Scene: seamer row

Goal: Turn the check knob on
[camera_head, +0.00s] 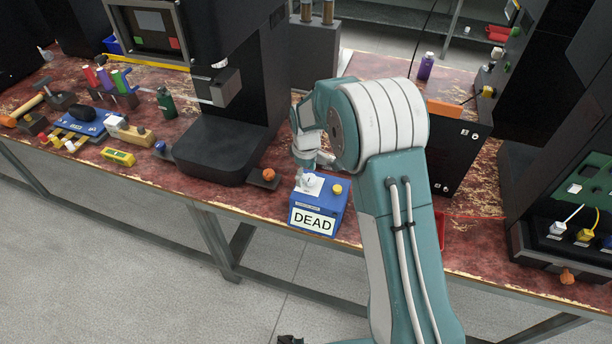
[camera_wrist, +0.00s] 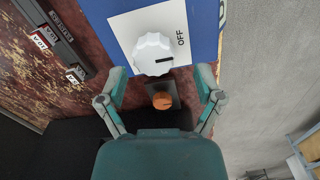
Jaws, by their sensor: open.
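The check knob is a white ridged knob (camera_wrist: 153,54) on a white plate of a blue box, with its black mark pointing at the word OFF. In the head view the knob (camera_head: 312,184) sits on top of the blue box (camera_head: 341,217), whose front label reads DEAD. My gripper (camera_wrist: 160,78) is open and empty in the wrist view, its two fingers apart below and either side of the knob. In the head view my gripper's tips are partly hidden by my arm, just above the box. I cannot tell whether a finger touches the knob.
An orange knob on a dark base (camera_head: 264,178) stands left of the box, near the bench edge. A yellow button (camera_head: 337,190) sits on the box beside the white knob. A tall black machine (camera_head: 220,150) stands behind left. A black panel (camera_head: 455,152) stands at right.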

